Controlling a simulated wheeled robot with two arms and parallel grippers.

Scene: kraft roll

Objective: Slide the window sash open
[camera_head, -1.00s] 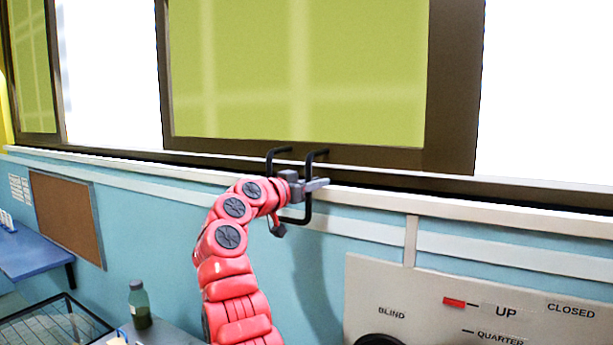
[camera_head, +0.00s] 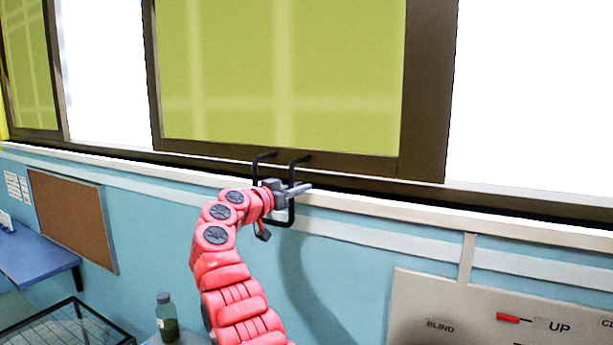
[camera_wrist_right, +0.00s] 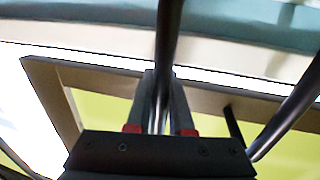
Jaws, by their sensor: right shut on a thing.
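The window sash (camera_head: 424,95) is a brown frame around a yellow-green pane, with white openings on both its left and right sides. A black bar handle (camera_head: 291,207) hangs from the sash's bottom rail. My right gripper (camera_head: 290,190) is shut on the handle, at one upright bar. In the right wrist view the handle bar (camera_wrist_right: 167,60) runs between the two grey fingers (camera_wrist_right: 160,105), and the sash frame (camera_wrist_right: 95,72) lies beyond. My left gripper is not in view.
A control panel (camera_head: 480,310) marked BLIND and UP is on the blue wall at lower right. A corkboard (camera_head: 72,220), a blue shelf (camera_head: 35,260), a bottle (camera_head: 167,318) and a wire-topped rack (camera_head: 70,330) are at left. The sill (camera_head: 400,212) runs below the sash.

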